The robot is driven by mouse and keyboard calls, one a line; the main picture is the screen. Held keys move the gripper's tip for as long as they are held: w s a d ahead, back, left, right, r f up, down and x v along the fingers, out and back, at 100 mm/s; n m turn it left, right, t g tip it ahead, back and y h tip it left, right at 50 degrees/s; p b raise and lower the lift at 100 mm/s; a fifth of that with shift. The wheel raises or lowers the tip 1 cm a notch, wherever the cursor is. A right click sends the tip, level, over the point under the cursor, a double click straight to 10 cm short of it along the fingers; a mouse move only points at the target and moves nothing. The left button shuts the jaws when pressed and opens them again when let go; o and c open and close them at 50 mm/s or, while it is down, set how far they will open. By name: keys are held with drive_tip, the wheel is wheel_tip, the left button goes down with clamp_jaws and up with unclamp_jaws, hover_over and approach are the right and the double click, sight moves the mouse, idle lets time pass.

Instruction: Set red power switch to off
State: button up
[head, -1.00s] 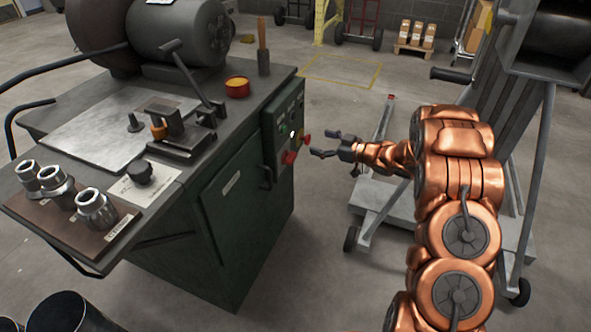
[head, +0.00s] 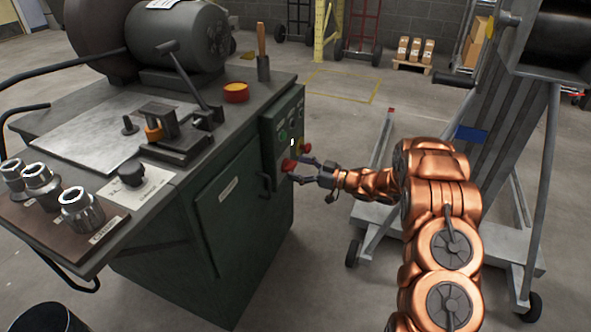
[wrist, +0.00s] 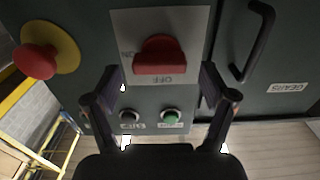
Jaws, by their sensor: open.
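The red power switch (head: 288,166) is on the control panel at the right end of the green machine. In the wrist view the red switch knob (wrist: 160,55) sits on a grey plate, with an upside-down OFF label under it and lettering to its left that looks like ON. My gripper (head: 298,170) is open and empty, right in front of the switch. In the wrist view its two fingers (wrist: 160,82) stand apart, one on each side of the knob's lower part. I cannot tell whether they touch it.
A red mushroom button on a yellow disc (wrist: 38,60) is left of the switch in the wrist view. A green button (wrist: 171,117) and a black one (wrist: 129,116) lie below it. A dark door handle (wrist: 252,40) is to the right. A grey wheeled lift (head: 490,140) stands behind my arm.

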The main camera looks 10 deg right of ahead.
drive_tip(key=shift+w+a, duration=0.4)
drive_tip(key=shift+a, duration=0.1)
drive_tip(key=shift+c, duration=0.2)
drive_tip(key=c, duration=1.1)
